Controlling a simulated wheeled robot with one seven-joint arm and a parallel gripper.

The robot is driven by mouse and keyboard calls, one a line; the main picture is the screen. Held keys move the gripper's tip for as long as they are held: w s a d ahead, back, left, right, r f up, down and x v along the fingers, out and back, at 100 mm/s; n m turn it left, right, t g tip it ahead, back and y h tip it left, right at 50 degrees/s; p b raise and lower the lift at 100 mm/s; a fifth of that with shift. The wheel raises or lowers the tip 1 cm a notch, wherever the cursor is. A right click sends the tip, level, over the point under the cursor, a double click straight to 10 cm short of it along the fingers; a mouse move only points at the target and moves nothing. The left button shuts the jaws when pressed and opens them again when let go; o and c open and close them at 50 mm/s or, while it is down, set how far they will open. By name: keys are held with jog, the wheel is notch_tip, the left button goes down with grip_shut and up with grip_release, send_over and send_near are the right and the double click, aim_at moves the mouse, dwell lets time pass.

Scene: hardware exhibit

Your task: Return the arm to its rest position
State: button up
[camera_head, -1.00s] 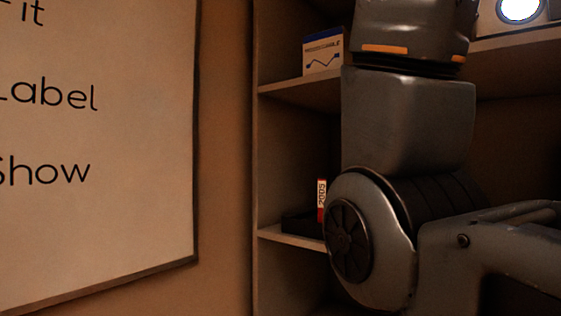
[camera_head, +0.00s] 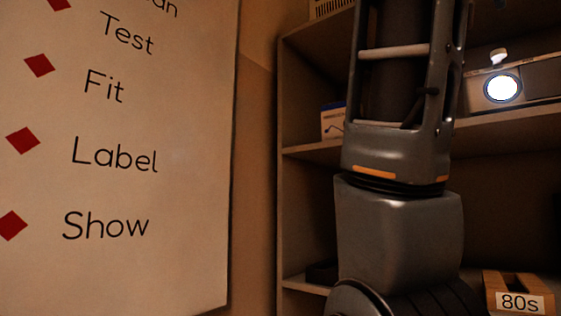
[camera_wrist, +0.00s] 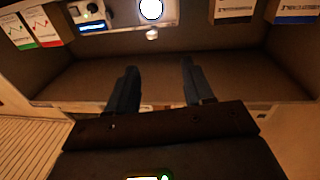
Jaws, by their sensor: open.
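My arm (camera_head: 400,235) rises upright through the middle of the head view, in front of the shelf unit. Its upper end runs out of the top of the picture, so the gripper does not show there. In the wrist view my gripper (camera_wrist: 160,87) shows its two dark fingers wide apart. It is open, with nothing between the fingers. A bare shelf surface appears beyond and between the fingertips.
The shelf unit (camera_head: 300,150) stands close behind my arm. It holds a blue-and-white box (camera_head: 333,122), a grey device with a bright round light (camera_head: 502,88) and a wooden box labelled 80s (camera_head: 519,294). A board with words (camera_head: 180,190) hangs at left. Several boxes line the wrist view's top edge.

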jog(key=w+a+f+n+t+y, duration=0.1)
jog(key=w+f+n, duration=0.1)
jog(key=w+f, duration=0.45)
jog(key=w+a+f+n+t, duration=0.1)
jog(key=w+f+n+t, duration=0.15)
jog(key=f, duration=0.65)
jog(key=w+a+f+n+t+y, duration=0.1)
jog(key=w+f+n, duration=0.2)
jog(key=w+f, duration=0.35)
jog(key=s+a+f+n+t+y, duration=0.1)
jog(key=s+f+n+y, duration=0.15)
jog(key=f, duration=1.05)
jog(key=s+a+f+n+y, duration=0.15)
jog(key=f+y, duration=0.25)
jog(key=f, duration=0.9)
jog(key=s+f+n+y, duration=0.2)
jog(key=s+f+y, duration=0.3)
jog(key=s+f, duration=1.4)
jog(key=s+f+m+g, duration=0.2)
jog(key=s+m, duration=0.2)
jog(key=s, duration=2)
jog(key=shift+s+g, duration=0.15)
jog(key=shift+g, duration=0.2)
